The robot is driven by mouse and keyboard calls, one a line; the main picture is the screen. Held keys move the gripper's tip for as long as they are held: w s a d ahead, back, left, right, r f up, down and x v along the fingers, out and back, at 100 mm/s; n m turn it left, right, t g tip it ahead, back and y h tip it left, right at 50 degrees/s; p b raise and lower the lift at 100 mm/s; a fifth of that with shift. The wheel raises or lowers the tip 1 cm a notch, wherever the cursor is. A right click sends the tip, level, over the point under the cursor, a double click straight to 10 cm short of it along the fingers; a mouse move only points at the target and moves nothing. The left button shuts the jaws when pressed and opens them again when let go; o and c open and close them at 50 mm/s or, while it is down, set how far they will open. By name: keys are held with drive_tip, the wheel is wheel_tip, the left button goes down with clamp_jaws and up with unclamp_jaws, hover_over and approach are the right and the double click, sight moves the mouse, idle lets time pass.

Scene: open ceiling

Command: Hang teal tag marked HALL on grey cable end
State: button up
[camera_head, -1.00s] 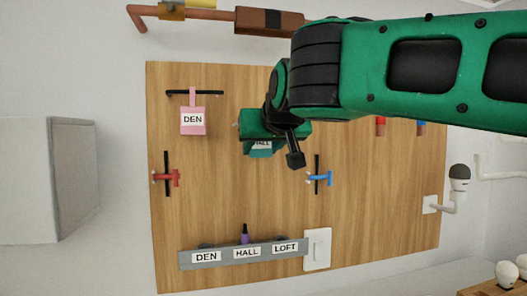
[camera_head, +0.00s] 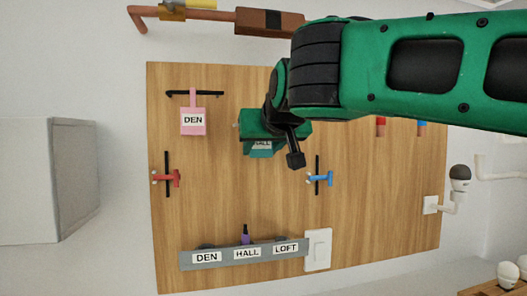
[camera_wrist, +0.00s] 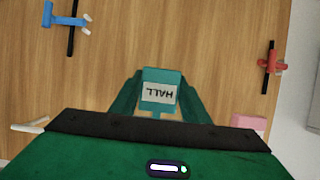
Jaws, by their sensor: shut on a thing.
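The teal tag (camera_wrist: 163,76) has a white label marked HALL, upside down in the wrist view. My gripper (camera_wrist: 158,98) is shut on it, with a green finger on either side. In the head view the tag (camera_head: 262,147) shows just below my gripper (camera_head: 274,130), in front of the upper middle of the wooden board. My gripper and arm hide part of the board behind them. A pale, thin rod (camera_wrist: 30,126) shows at the lower left of the wrist view; I cannot tell if it is the grey cable end.
A pink DEN tag (camera_head: 193,121) hangs at a black bar on the wooden board (camera_head: 225,205). A red fitting (camera_head: 168,178) and a blue fitting (camera_head: 320,178) sit on black bars either side. Below is a grey strip (camera_head: 228,256) labelled DEN, HALL, LOFT beside a white switch (camera_head: 318,249).

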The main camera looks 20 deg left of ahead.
drive_tip(key=shift+f, duration=0.75)
idle(0.3)
drive_tip(key=o, duration=1.1)
